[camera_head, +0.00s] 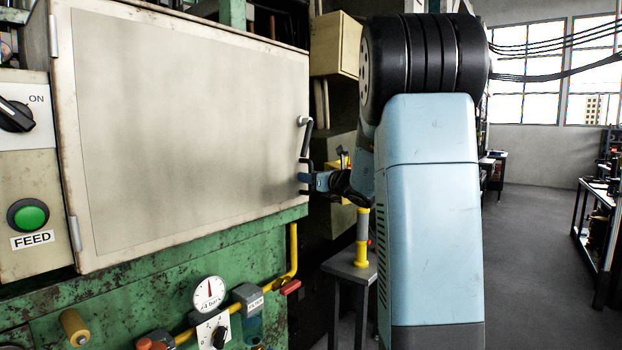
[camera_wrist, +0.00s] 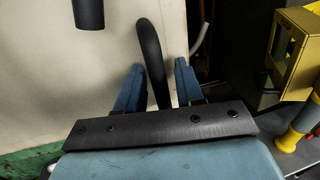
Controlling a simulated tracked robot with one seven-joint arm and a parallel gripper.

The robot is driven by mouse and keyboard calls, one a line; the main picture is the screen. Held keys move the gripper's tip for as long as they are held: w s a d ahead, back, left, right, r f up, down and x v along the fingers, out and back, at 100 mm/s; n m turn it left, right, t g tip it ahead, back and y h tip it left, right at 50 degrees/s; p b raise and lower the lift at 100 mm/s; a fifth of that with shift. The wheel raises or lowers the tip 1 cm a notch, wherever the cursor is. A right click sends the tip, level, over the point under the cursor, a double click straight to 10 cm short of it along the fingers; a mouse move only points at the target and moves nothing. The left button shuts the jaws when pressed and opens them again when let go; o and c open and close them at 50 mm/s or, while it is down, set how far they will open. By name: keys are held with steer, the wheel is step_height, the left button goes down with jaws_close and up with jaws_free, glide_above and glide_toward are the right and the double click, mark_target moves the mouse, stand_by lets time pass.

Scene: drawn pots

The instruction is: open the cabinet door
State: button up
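The cabinet door (camera_head: 185,130) is a large cream panel with hinges along its left edge. It looks shut against the green machine. A dark bar handle (camera_head: 306,140) stands near its right edge, and in the wrist view the curved black handle (camera_wrist: 150,50) shows in front of the door (camera_wrist: 45,75). My gripper (camera_head: 312,178) is at the lower part of the handle. In the wrist view my gripper's blue fingers (camera_wrist: 159,85) stand on either side of the handle, with narrow gaps showing, so it is open around the bar. The handle's lower end is hidden behind the gripper body.
A control panel with a green FEED button (camera_head: 29,216) is left of the door. A pressure gauge (camera_head: 208,293) and yellow pipe (camera_head: 293,250) are below it. A small stand with a yellow post (camera_head: 362,240) is beside my arm. Open floor (camera_head: 535,240) lies to the right.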

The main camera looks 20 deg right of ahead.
jaws_close()
stand_by(0.5)
